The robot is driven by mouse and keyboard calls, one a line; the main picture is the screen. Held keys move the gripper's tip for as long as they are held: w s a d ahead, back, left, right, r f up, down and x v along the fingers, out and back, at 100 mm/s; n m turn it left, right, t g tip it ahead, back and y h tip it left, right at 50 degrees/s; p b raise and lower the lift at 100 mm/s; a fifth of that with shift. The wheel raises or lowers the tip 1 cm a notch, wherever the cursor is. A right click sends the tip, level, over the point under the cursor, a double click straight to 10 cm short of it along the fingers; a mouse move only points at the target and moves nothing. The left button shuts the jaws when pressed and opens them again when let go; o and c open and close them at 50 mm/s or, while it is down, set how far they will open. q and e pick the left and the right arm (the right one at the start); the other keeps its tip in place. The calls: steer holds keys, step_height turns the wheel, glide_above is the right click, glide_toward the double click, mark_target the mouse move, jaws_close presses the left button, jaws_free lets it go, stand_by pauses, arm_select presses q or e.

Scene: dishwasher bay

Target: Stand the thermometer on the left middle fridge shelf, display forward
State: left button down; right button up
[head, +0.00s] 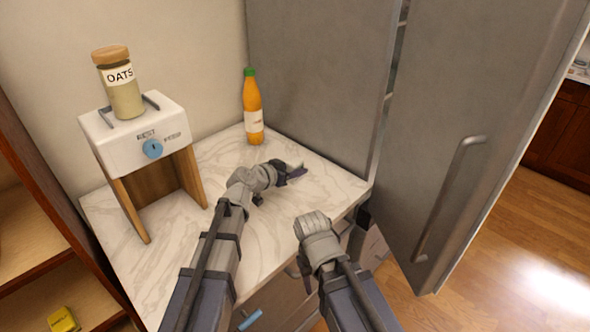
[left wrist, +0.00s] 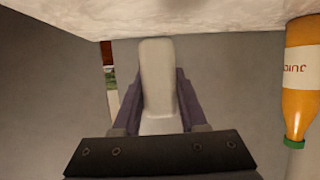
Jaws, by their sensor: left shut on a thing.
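My left gripper (head: 291,173) is shut on a small pale object, which I take to be the thermometer (head: 295,165), just above the marble counter. In the left wrist view the thermometer (left wrist: 158,75) is a plain, whitish, rounded slab between the dark fingers of the left gripper (left wrist: 155,100). Its display is not visible. The grey fridge (head: 320,75) stands behind and right of the gripper; its door (head: 480,110) stands open toward the right. Only a thin strip of its inside shows, and the left middle shelf cannot be made out. My right arm reaches up near the counter's front edge, its fingers hidden.
An orange juice bottle (head: 253,108) with a green cap stands at the back of the counter (head: 165,270). A white box on wooden legs (head: 145,140) carries an oats jar (head: 119,85) at left. The door handle (head: 447,200) juts out at right.

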mark_target(295, 161)
arm_select(q)
step_height(295, 161, up, 5)
steer(key=p, duration=0.3)
steer(key=shift+f, duration=0.2)
steer(key=shift+f, duration=0.1)
